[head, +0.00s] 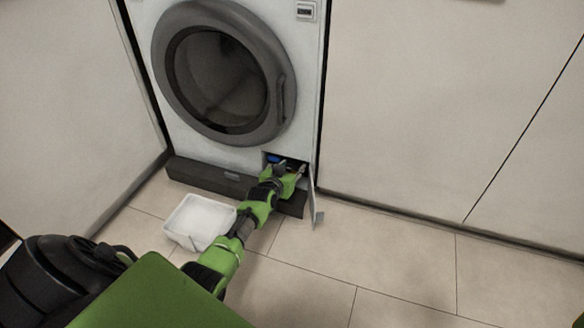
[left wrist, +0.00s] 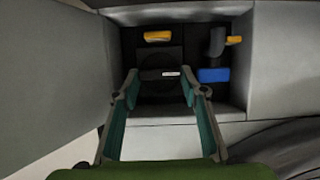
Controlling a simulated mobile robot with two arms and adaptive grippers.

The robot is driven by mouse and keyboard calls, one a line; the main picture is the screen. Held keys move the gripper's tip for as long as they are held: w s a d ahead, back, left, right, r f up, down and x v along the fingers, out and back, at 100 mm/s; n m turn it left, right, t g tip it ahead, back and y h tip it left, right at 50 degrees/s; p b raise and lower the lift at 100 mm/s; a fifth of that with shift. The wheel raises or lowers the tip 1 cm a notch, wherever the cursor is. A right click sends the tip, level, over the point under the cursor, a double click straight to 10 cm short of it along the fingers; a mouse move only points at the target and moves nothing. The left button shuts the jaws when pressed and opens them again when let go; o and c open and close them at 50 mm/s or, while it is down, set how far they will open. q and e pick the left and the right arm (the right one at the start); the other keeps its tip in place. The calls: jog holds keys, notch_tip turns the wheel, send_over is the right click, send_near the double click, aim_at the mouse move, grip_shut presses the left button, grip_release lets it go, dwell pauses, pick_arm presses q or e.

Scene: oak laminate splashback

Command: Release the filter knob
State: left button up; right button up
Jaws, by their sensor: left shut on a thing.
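The filter knob (left wrist: 158,88) is a dark round part with a small pale mark, set in the open filter compartment low on the washing machine. In the left wrist view my left gripper (left wrist: 160,82) has one finger on each side of the knob and is shut on it. The fingers stand well apart, held by the knob's width. In the head view my left gripper (head: 284,174) reaches into the compartment and hides the knob. My right gripper is not in view.
The compartment's flap (head: 313,196) stands open on the right. A blue part (left wrist: 214,75) and an orange part (left wrist: 158,36) are inside the compartment. A white tray (head: 187,235) sits on the floor left of my arm. The floor to the right is clear.

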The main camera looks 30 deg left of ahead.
pick_arm(q)
jog(key=o, duration=0.8)
jog(key=shift+w, duration=0.1)
jog(key=shift+s+d+r, duration=0.15)
jog(key=shift+s+d, duration=0.05)
jog(key=shift+s, duration=0.35)
jog(key=v, duration=1.1)
jog(key=shift+a, duration=0.1)
